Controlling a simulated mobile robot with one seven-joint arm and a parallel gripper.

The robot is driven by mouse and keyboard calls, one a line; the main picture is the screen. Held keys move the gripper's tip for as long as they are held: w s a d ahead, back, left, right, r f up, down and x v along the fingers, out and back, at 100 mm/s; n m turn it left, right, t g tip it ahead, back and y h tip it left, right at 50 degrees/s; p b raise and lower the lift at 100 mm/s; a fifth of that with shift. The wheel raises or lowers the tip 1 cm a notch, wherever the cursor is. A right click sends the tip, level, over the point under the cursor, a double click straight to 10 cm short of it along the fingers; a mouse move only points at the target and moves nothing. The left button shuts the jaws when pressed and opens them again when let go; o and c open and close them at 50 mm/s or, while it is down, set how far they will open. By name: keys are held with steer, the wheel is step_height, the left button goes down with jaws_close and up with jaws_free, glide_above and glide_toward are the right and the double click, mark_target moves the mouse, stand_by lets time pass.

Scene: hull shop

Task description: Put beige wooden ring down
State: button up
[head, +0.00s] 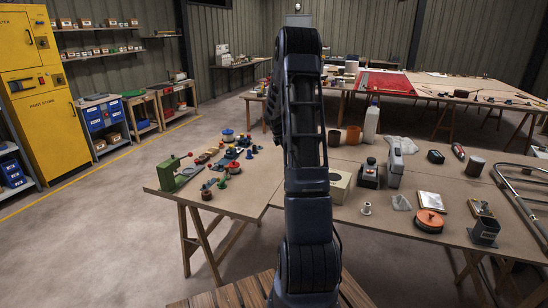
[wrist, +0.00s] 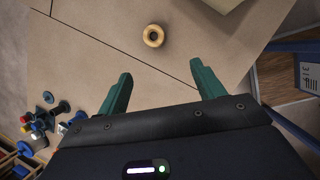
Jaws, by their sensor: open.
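The beige wooden ring (wrist: 154,36) lies flat on the bare brown tabletop in the wrist view, near the top middle. My gripper (wrist: 160,82) has two green fingers spread wide apart with nothing between them. The ring is beyond the fingertips and apart from them. In the head view my own arm stands in front of the table, and I cannot make out the ring or the gripper there.
The tabletop (wrist: 95,62) around the ring is clear, with a seam close by. Small coloured parts (wrist: 50,115) lie at lower left in the wrist view. In the head view a green press (head: 172,172) stands at the table's left corner and a white bottle (head: 371,124) farther back.

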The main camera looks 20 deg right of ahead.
steer(key=s+a+r+m+t+y, duration=0.1)
steer(key=s+a+r+m, duration=0.3)
steer(key=s+a+r, duration=0.5)
steer(key=s+a+r+m+t, duration=0.1)
steer(key=s+a+r+m, duration=0.3)
steer(key=s+a+r, duration=0.6)
steer(key=s+a+r+m+y, duration=0.1)
steer(key=s+a+m, duration=0.1)
steer(key=s, duration=0.6)
steer(key=s+a+r+m+t+y, duration=0.1)
steer(key=s+a+r+m, duration=0.1)
steer(key=s, duration=0.6)
steer(key=s+a+r+m+t+y, duration=0.1)
steer(key=s+a+m, duration=0.3)
steer(key=s, duration=0.4)
steer(key=shift+s+a+r, duration=0.25)
steer(key=shift+s+a, duration=0.05)
steer(key=shift+a, duration=0.55)
